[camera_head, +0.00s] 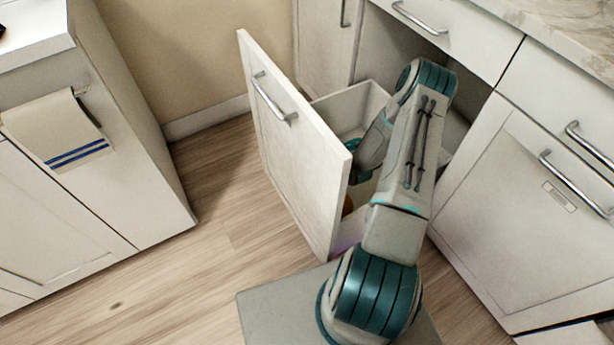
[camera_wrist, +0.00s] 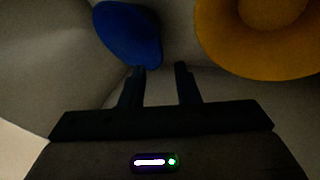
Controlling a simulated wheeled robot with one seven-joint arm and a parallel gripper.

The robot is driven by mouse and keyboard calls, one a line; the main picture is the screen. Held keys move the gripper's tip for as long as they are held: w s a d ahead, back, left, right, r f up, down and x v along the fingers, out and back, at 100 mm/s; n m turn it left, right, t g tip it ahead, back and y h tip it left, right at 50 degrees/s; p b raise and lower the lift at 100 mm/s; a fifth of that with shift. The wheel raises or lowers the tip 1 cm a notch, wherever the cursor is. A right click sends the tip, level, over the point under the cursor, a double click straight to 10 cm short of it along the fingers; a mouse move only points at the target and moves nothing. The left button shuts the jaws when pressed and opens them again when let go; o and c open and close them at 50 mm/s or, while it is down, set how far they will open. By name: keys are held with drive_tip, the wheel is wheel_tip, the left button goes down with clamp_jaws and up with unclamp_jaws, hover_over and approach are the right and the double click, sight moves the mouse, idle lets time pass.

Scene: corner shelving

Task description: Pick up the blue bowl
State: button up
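The blue bowl (camera_wrist: 128,32) shows in the wrist view at the top left of centre, apparently tilted. It lies just beyond my left finger, and its lower right edge meets or overlaps that fingertip; I cannot tell if they touch. My gripper (camera_wrist: 160,68) is open, with a clear gap between the two dark fingers and nothing in it. In the head view my arm reaches down into the pulled-out drawer (camera_head: 340,105); the gripper's fingers and the blue bowl are hidden there by the arm and the drawer front.
The tall drawer front (camera_head: 290,160) stands left of my arm. Cabinet doors (camera_head: 530,210) stand right.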

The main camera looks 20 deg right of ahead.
drive_tip(key=b+x, duration=0.1)
drive_tip(key=x, duration=0.3)
drive_tip(key=shift+w+f, duration=0.1)
drive_tip(key=shift+f, duration=0.05)
drive_tip(key=x, duration=0.1)
drive_tip(key=b+x, duration=0.1)
drive_tip(key=x, duration=0.1)
drive_tip(key=b+x, duration=0.1)
drive_tip(key=shift+w+d+f, duration=0.1)
drive_tip(key=shift+d+f, duration=0.2)
drive_tip(key=shift+w+a+f, duration=0.15)
drive_tip(key=shift+w+f, duration=0.1)
drive_tip(key=shift+r, duration=0.1)
clamp_jaws()
